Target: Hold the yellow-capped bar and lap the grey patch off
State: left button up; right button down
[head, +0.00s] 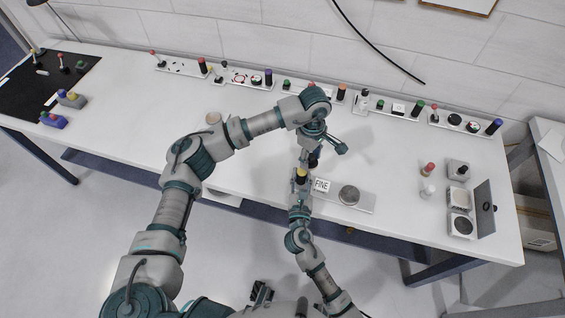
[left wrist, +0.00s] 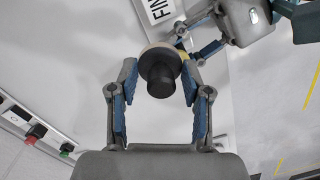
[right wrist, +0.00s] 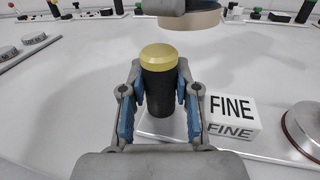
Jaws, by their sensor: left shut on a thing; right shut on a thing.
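The yellow-capped bar stands upright in the right wrist view, with a black body (right wrist: 158,95) and a yellow cap (right wrist: 159,52). My right gripper (right wrist: 159,78) is shut around its black body; the cap also shows in the head view (head: 302,175). My left gripper (left wrist: 160,68) is shut on the black knob (left wrist: 160,80) of a round tool with a tan disc. That disc (right wrist: 190,20) hangs above and slightly right of the cap in the right wrist view, apart from it. I cannot make out a grey patch on the visible cap.
A white FINE block (right wrist: 232,115) stands close right of the bar, on a pale plate (head: 368,203) with a round metal disc (head: 349,194). Racks of coloured pieces line the table's back. White round-topped boxes and a dark panel (head: 484,208) stand at right.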

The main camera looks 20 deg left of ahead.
pick_arm(q)
jog(key=s+d+n, duration=0.2)
jog(key=d+n, duration=0.3)
jog(key=d, duration=0.6)
send_over(342, 190)
jog(key=shift+a+f, duration=0.2)
jog(key=shift+f, duration=2.2)
jog(key=shift+d+f, duration=0.3)
jog(key=shift+f, duration=0.35)
jog(key=shift+d+f, duration=0.3)
jog(key=shift+f, duration=0.35)
jog(key=shift+c, duration=0.4)
jog(key=shift+s+d, duration=0.2)
jog(key=shift+d, duration=2.4)
jog(key=shift+w+a, duration=0.2)
jog(key=shift+a, duration=2.95)
notch_tip(342, 190, up, 8)
jog(key=shift+s+a, duration=0.1)
jog(key=shift+a, duration=0.1)
